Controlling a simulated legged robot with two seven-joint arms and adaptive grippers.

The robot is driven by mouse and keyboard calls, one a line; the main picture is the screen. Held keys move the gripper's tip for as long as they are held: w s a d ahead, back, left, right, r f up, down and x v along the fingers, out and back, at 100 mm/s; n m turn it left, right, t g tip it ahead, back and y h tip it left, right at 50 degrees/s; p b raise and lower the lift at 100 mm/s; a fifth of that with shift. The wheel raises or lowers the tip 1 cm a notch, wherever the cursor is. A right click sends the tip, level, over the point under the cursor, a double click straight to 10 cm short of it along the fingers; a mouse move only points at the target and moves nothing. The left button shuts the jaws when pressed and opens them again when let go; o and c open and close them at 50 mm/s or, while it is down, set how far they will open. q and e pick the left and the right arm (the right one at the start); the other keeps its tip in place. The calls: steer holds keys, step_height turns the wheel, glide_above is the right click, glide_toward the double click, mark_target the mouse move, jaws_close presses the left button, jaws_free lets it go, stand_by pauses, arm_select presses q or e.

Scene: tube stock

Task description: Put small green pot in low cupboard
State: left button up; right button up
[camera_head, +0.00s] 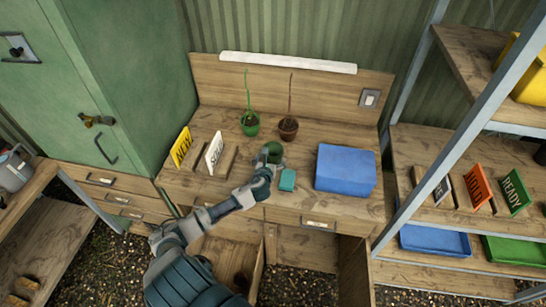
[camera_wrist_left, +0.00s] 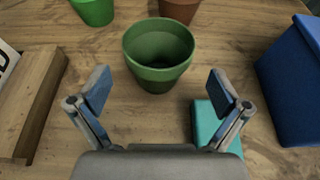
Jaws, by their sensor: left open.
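An empty, dark green small pot (camera_head: 273,152) stands upright on the wooden workbench (camera_head: 220,188). It also shows in the left wrist view (camera_wrist_left: 158,68), just beyond my fingers. My left gripper (camera_head: 267,168) is open and empty; its fingers (camera_wrist_left: 158,90) are spread on the near side of the pot, and they look apart from it. Below the bench top is a low wooden cupboard space with what look like open doors (camera_head: 355,270); my left arm hides part of it. My right gripper is not in view.
A teal block (camera_head: 287,180) lies close right of my gripper, with a blue box (camera_head: 345,168) farther right. A brighter green pot (camera_head: 249,126) and a brown pot (camera_head: 288,130), both with stems, stand behind. Sign holders (camera_head: 214,153) are at left.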

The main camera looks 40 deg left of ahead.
mark_target(275, 144)
arm_select(q)
steer(key=x, duration=0.6)
steer(key=shift+w+a+r, duration=0.1)
steer(key=shift+w+a, duration=0.2)
steer(key=shift+w, duration=0.1)
steer(key=c, duration=1)
steer(key=shift+r, duration=0.55)
steer(key=w+d+f+v, duration=0.1)
steer(key=d+v, duration=0.2)
steer(key=v, duration=1.2)
steer(key=d+r+m+h, duration=0.1)
steer(key=d+m+h, duration=0.1)
steer(key=d, duration=0.5)
steer(key=s+d+r+m+t+h, duration=0.1)
steer(key=d+m+h, duration=0.1)
steer(key=d, duration=0.6)
steer(key=s+d+r+m+h, duration=0.1)
steer(key=d+h, duration=0.1)
steer(key=d, duration=0.5)
steer(key=shift+s+d+r+m+t+h, duration=0.15)
steer(key=shift+s+d+m+t+h, duration=0.05)
steer(key=shift+d+m+t+h, duration=0.2)
